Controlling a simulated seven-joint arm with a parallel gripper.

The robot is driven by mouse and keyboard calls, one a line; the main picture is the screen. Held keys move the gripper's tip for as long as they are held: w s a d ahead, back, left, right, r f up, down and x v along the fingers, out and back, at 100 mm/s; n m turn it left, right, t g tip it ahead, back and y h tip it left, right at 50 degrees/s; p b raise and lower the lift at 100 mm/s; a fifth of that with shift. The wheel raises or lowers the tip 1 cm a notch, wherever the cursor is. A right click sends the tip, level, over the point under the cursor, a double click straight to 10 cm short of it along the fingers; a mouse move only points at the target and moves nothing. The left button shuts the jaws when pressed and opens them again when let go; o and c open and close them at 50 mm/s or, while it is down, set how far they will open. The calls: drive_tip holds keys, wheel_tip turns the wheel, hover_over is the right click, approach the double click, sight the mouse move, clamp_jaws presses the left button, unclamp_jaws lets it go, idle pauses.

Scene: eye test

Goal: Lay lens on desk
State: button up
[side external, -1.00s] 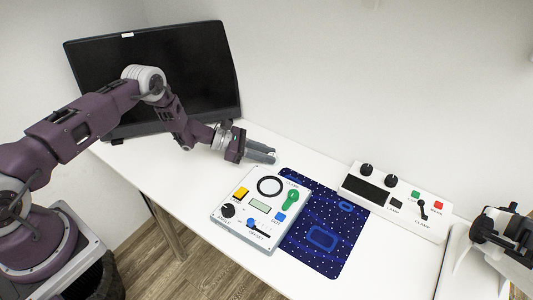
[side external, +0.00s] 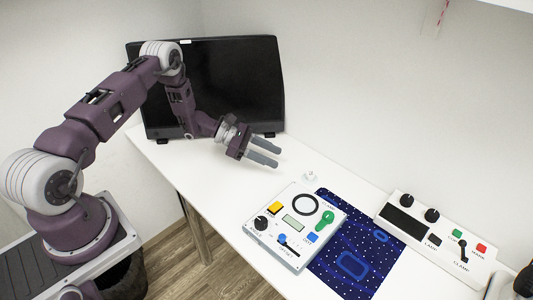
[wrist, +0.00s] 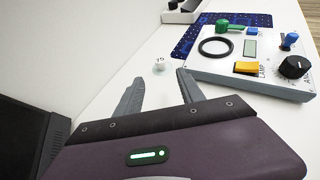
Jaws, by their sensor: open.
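A small whitish, partly clear piece, which looks like the lens (side external: 310,175), rests on the white desk (side external: 215,180) behind the control panel. In the wrist view the lens (wrist: 159,66) shows dark marks on top and a faint greenish edge. It sits just beyond and between my fingertips, apart from both fingers. My gripper (side external: 276,157) is open and empty, to the left of the lens. In the wrist view my gripper (wrist: 160,78) has its two grey fingers spread, with bare desk between them.
A control panel (side external: 274,209) with a black ring, knobs and switches lies in front of the lens. A blue dotted mat (side external: 330,265) is beside it. A white clamp and lamp box (side external: 470,267) stands at right, a black monitor (side external: 225,85) behind my arm.

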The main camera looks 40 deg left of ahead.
drive_tip(key=s+d+r+m+g, duration=0.2)
drive_tip(key=d+r+m, duration=0.2)
drive_tip(key=r, duration=0.4)
drive_tip(key=s+d+r+m+g, duration=0.1)
drive_tip(key=d+r+m+g, duration=0.2)
drive_tip(key=r, duration=0.6)
drive_tip(key=s+d+r+m+g+y, duration=0.1)
drive_tip(key=s+d+r+m, duration=0.2)
drive_tip(key=s+r+m, duration=0.15)
drive_tip(key=s+d+r+m+y, duration=0.2)
drive_tip(key=s+r+m, duration=0.1)
drive_tip(key=s+r, duration=0.3)
drive_tip(key=s+a+r+m+t+y, duration=0.2)
drive_tip(key=s+m+y, duration=0.2)
drive_tip(key=s, duration=0.7)
drive_tip(key=s+a+r+m+t+y, duration=0.2)
drive_tip(key=s+m, duration=0.4)
drive_tip(key=s, duration=0.5)
drive_tip(key=shift+a+r+y, duration=0.55)
drive_tip(key=shift+a+y, duration=0.1)
drive_tip(key=shift+y, duration=0.45)
drive_tip(key=shift+w, duration=0.1)
